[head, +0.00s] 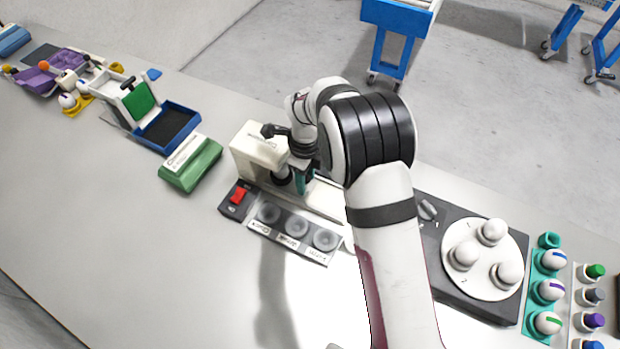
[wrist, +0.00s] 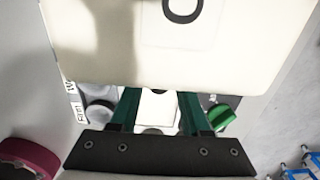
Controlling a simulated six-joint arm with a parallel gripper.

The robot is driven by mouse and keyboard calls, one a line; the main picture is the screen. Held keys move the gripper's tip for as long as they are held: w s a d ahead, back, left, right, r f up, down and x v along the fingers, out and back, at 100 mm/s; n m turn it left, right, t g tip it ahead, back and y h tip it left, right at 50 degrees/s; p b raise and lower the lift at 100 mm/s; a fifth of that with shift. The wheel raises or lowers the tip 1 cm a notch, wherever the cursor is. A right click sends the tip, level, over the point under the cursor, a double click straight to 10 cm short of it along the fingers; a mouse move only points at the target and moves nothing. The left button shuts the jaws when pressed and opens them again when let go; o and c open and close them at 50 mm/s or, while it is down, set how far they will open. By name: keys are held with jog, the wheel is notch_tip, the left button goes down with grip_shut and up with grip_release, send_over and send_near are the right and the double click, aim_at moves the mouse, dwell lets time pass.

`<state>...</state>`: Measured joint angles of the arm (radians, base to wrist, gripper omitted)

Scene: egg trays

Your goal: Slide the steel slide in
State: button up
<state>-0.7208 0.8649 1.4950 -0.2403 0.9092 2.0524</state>
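The cream machine (head: 262,150) stands mid-bench in the head view, and its cream housing (wrist: 180,40) fills the top of the wrist view. A pale metal strip (head: 322,200), which looks like the steel slide, runs right from under the machine and passes behind my arm. My gripper (head: 304,180) is low beside the machine's right side, over this strip. In the wrist view my gripper (wrist: 159,100) has its two green fingers apart, with a white piece (wrist: 157,110) showing between them. I cannot tell whether the fingers touch it. The fingertips are partly hidden by the housing.
A panel of round grey cups (head: 296,226) and a red switch (head: 238,196) lie in front of the machine. A green box (head: 190,165) stands to its left. A round white plate with knobs (head: 457,282) is to the right. The front left bench is clear.

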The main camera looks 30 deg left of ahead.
jog(key=shift+o, duration=0.3)
jog(key=shift+r, duration=3)
notch_tip(320, 180, up, 8)
jog(key=f, duration=0.1)
jog(key=s+d+r+n, duration=0.3)
jog(key=d+r, duration=0.4)
jog(key=d, duration=0.5)
jog(key=s+d+f+n+y, duration=0.1)
jog(key=s+d+n, duration=0.8)
jog(key=s+d, duration=0.6)
jog(key=s, duration=0.4)
jog(key=shift+s+d+y, duration=0.15)
jog(key=shift+d+y, duration=0.05)
jog(key=shift+y, duration=0.2)
